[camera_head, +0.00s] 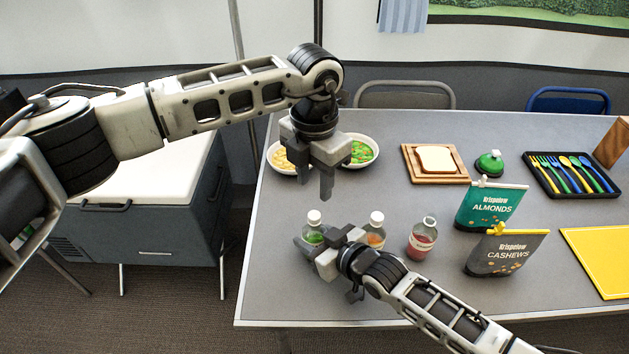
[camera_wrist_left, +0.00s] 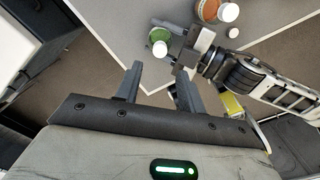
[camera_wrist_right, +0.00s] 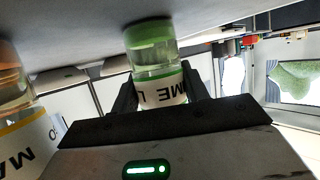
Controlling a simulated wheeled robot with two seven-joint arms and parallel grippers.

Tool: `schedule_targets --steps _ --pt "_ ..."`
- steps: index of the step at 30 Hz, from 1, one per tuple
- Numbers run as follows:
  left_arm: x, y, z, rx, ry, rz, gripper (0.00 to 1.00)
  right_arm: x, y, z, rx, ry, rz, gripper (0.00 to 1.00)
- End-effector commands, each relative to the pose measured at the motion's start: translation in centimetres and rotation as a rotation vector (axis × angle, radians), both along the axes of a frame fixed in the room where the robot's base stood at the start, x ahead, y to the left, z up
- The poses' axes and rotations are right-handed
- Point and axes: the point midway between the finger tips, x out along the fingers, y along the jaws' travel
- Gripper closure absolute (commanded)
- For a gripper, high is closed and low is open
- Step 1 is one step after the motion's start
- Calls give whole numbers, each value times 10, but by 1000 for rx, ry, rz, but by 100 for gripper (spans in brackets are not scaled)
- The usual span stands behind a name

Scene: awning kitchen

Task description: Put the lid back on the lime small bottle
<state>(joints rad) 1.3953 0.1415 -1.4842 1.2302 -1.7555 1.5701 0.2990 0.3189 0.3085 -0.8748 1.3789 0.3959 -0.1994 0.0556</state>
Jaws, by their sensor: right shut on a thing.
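The lime small bottle (camera_head: 313,238) stands on the grey table near its left front edge, with green contents and a white lid (camera_head: 314,217) on top. I cannot tell how firmly the lid sits. My right gripper (camera_head: 322,248) is shut around the bottle's body; in the right wrist view the fingers flank the lime label (camera_wrist_right: 160,90). My left gripper (camera_head: 318,182) points down above the bottle, apart from the lid. In the left wrist view, its fingers (camera_wrist_left: 158,75) are spread with nothing between them, and the lid (camera_wrist_left: 159,48) shows beyond them.
An orange bottle (camera_head: 376,236) with a white lid and a red bottle (camera_head: 421,243) stand to the right. Farther right are almonds (camera_head: 490,205) and cashews (camera_head: 506,253) bags. Two bowls (camera_head: 362,150), a bread board (camera_head: 408,165) and a cutlery tray (camera_head: 545,182) lie behind.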

Motion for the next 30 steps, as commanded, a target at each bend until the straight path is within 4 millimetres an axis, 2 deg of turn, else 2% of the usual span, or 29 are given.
schedule_targets --steps 5,8,21,30 --pt "0 0 -3 0 1 -1 61 0 0 0 -1 1 0 100" --pt "-1 0 -11 1 4 -1 61 0 0 0 -1 1 0 100" --pt "-1 0 -72 0 3 -2 61 0 0 0 -1 1 0 100" --pt "0 0 -81 0 0 -4 61 0 0 0 -1 1 0 100"
